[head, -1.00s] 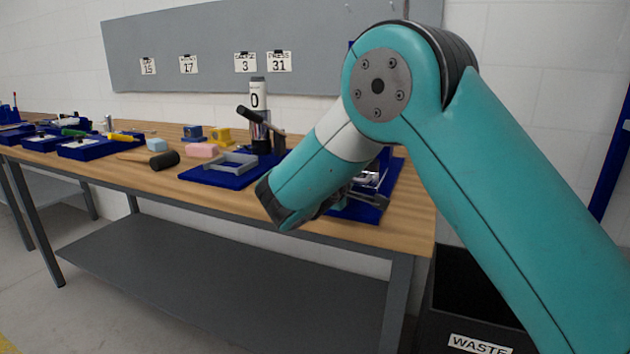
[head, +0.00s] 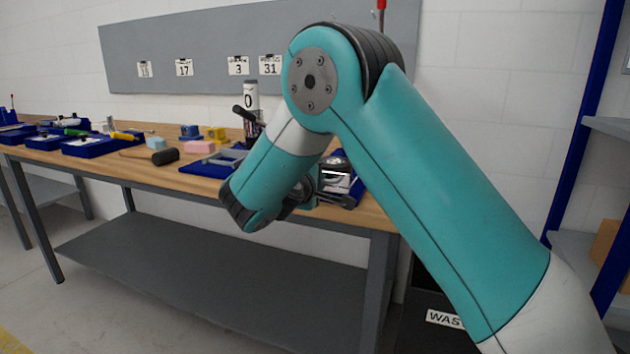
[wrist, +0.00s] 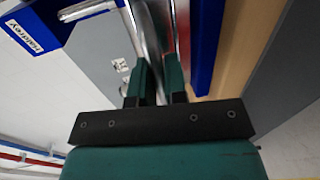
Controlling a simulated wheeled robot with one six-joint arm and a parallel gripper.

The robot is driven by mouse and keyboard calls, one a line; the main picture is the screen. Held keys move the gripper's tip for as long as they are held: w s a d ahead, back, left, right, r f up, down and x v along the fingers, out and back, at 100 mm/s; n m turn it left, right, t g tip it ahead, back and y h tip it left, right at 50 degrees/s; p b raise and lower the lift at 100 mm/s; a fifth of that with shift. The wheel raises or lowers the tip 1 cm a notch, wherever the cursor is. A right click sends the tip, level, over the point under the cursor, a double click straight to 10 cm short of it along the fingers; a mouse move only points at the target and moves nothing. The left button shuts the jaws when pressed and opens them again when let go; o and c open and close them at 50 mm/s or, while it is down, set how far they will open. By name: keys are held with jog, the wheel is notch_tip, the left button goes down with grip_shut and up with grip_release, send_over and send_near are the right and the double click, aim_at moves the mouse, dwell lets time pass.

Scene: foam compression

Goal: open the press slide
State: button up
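On the right end of the bench, a silver metal device (head: 336,175) stands on a blue base (head: 350,192); my forearm hides much of it. I cannot tell which part is the press slide. My gripper (head: 308,190) is beside this device, mostly hidden behind my wrist. In the wrist view my two dark green fingers (wrist: 158,80) point at upright silver metal parts (wrist: 150,35), with a narrow gap between them. I cannot tell whether they hold the metal. An upright black-handled device with a "0" display (head: 250,100) stands farther left, partly behind my arm.
Left on the wooden bench (head: 190,185) lie a mallet (head: 163,157), a pink block (head: 198,147), yellow and blue blocks, and blue trays (head: 95,147). A grey board with number tags (head: 185,68) hangs behind. A dark waste bin (head: 440,318) stands right of the bench.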

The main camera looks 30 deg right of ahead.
jog(key=o, duration=0.3)
jog(key=shift+d, duration=0.15)
jog(key=shift+o, duration=0.3)
jog(key=shift+a, duration=0.2)
jog(key=v, duration=1.7)
jog(key=shift+s+r, duration=0.1)
jog(key=shift+s, duration=0.05)
